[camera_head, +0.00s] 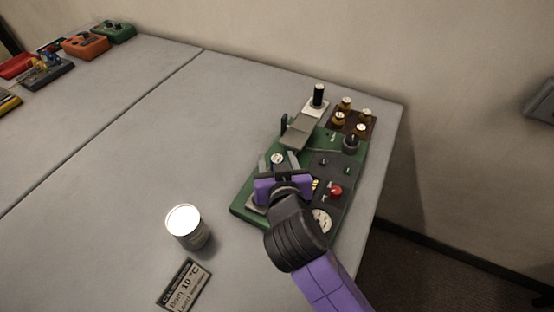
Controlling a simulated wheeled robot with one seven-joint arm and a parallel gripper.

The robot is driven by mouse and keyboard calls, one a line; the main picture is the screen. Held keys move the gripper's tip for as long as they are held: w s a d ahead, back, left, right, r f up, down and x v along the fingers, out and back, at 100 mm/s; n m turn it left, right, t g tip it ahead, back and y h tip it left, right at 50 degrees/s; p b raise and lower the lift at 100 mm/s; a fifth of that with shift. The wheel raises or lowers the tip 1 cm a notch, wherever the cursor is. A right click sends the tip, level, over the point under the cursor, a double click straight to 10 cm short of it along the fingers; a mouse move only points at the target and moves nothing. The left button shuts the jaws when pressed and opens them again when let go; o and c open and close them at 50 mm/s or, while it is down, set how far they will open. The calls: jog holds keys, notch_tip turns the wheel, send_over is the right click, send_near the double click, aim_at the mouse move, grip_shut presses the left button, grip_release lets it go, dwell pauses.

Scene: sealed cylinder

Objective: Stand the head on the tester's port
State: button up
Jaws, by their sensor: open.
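The tester (243,199) is a green board with a dark panel, a red button and a dial, near the table's right edge. My gripper (279,163) is over its left part, fingers open and pointing away from the camera. A small piece with a round white top (278,158) shows between the fingertips; I cannot tell whether they touch it. It may be the head on the port, but its lower part is hidden by my gripper. A pale cylinder with a bright white top (190,232) stands upright on the table, left of my gripper and apart from it.
A dark label card (184,287) lies near the cylinder. A black upright piece on a white plate (319,96) and a brown rack of small bottles (352,120) stand behind the tester. Coloured devices (85,45) sit far left. The table's middle is clear.

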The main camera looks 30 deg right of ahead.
jog(key=shift+r, duration=0.1)
jog(key=shift+r, duration=0.2)
jog(key=b+v, duration=0.1)
jog(key=v, duration=1.1)
